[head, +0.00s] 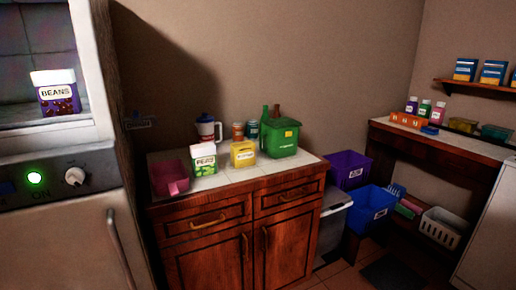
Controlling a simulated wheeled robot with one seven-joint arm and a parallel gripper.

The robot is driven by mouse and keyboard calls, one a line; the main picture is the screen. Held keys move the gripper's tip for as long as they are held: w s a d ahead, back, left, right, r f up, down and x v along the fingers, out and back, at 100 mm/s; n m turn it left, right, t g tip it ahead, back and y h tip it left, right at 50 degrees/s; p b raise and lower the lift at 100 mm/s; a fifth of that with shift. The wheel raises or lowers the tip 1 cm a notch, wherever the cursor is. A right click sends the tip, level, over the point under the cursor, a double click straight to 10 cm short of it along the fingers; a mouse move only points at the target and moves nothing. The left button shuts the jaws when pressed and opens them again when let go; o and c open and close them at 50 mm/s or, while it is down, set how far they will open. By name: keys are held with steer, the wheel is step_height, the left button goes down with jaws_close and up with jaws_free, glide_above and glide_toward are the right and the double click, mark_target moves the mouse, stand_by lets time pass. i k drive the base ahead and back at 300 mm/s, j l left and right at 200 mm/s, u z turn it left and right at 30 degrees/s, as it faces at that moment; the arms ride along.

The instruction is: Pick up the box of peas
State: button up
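The box of peas (204,160) is a white and green carton with a "PEAS" label. My gripper is not in view.
A green bin (279,138) and a blue and white jug (206,129) stand on the same cabinet (246,236). A box of beans (56,93) sits at far left above the appliance's control panel.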

mark_target(203, 156)
steer(key=i+l, duration=0.1)
steer(key=i, duration=0.55)
steer(key=i+l+u, duration=0.1)
steer(key=i, duration=0.5)
steer(key=i+l+u, duration=0.1)
steer(key=i, duration=0.55)
